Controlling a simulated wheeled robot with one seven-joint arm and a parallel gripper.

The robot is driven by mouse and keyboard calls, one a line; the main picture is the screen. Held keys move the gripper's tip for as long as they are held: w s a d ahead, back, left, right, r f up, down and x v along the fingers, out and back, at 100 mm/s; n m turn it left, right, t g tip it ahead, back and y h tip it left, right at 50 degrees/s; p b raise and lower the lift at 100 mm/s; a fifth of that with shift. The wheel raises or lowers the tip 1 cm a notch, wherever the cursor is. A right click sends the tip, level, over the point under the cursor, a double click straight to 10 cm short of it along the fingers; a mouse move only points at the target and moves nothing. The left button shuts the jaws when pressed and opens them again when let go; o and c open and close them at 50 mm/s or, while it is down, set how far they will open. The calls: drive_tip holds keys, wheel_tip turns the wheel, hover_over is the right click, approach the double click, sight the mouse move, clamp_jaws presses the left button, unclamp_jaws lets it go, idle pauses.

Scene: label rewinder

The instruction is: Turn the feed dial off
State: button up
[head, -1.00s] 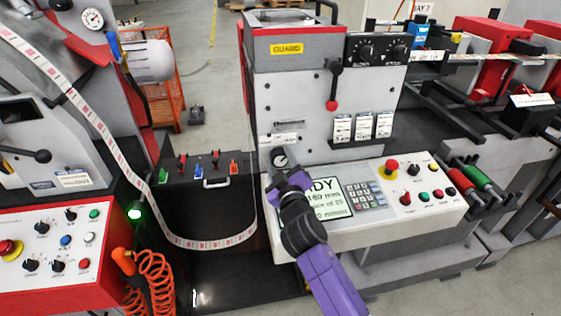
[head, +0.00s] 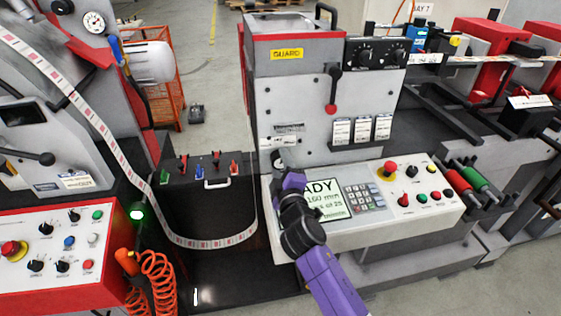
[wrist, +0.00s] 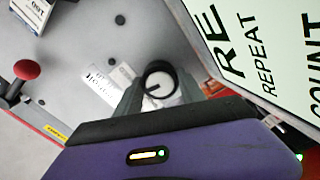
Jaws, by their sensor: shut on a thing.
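The feed dial (wrist: 159,80) is a round knob with a dark rim, a pale face and a dark pointer line. In the wrist view its pointer aims left and slightly down. A pale label beside it is too blurred to read. In the head view the dial (head: 279,159) is on the grey machine front, left of the display, mostly covered by my gripper (head: 281,167). In the wrist view my gripper (wrist: 160,92) has its grey fingers on both sides of the dial, shut on it. The fingertips' contact is partly hidden.
The display (head: 325,200) and keypad (head: 363,196) lie close to the right of my wrist. A red-ended lever (head: 332,104) hangs above. A black box with coloured levers (head: 208,185) and the label web (head: 105,130) are to the left.

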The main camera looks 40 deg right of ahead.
drive_tip(key=shift+n+p, duration=0.3)
drive_tip(key=shift+n, duration=0.8)
drive_tip(key=o, duration=1.4)
drive_tip(key=shift+c, duration=0.2)
drive_tip(key=shift+a, duration=0.1)
drive_tip(key=b+v, duration=0.1)
drive_tip(key=v, duration=0.6)
drive_tip(key=shift+f, duration=0.1)
drive_tip(key=shift+s+a, duration=0.15)
drive_tip(key=shift+s, duration=0.15)
